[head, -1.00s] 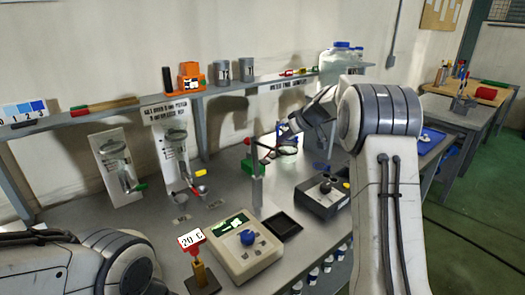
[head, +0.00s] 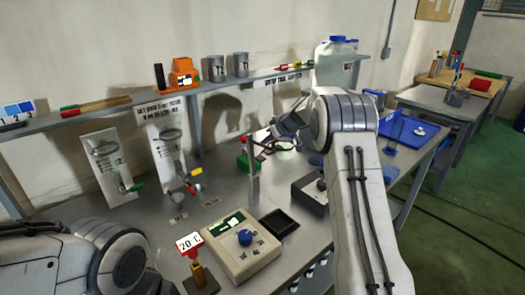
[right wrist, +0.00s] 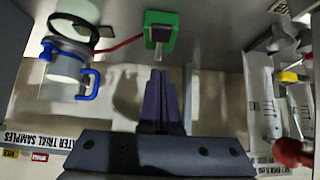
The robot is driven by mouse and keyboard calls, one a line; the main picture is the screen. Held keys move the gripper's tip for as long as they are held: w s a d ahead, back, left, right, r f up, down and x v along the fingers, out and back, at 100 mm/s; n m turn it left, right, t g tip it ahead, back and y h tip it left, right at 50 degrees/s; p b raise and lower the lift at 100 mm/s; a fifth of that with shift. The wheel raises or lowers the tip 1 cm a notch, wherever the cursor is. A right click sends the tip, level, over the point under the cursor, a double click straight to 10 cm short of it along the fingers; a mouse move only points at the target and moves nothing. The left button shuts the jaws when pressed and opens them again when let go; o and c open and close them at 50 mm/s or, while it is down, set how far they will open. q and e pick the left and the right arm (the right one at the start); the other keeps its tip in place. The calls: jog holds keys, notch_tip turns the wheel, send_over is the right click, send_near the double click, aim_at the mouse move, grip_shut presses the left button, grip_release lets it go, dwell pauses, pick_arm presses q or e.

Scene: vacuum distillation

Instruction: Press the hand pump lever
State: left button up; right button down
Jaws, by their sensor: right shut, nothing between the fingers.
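A green block (head: 243,162) with a dark face stands towards the back of the bench in the head view. It is the likeliest hand pump, though the frames do not settle this. In the right wrist view the green block (right wrist: 160,30) has a short grey stub towards my fingers and a red tube at its side. My right gripper (head: 272,136) is above and beside the block. In the wrist view its dark fingers (right wrist: 160,75) are shut, empty, and line up with the stub; contact cannot be told. My left gripper is out of view; only my left arm shows.
A grey post (head: 254,182) stands in front of the block. A keypad box with a blue knob (head: 245,237), a 20 C sign (head: 189,241) and a dark grey box (head: 310,195) are nearer. Wall panels with valves (head: 112,168) are at left. A blue tray (head: 398,128) is at right.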

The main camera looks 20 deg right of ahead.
aim_at(258, 157)
jog(key=f, duration=0.1)
jog(key=w+f, duration=0.1)
jog(key=f, duration=0.1)
jog(key=f+p, duration=0.1)
jog(key=f, duration=0.1)
jog(key=shift+w+a, duration=0.35)
jog(key=shift+w, duration=0.05)
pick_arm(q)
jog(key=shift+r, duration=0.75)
pick_arm(e)
jog(key=shift+f, duration=0.45)
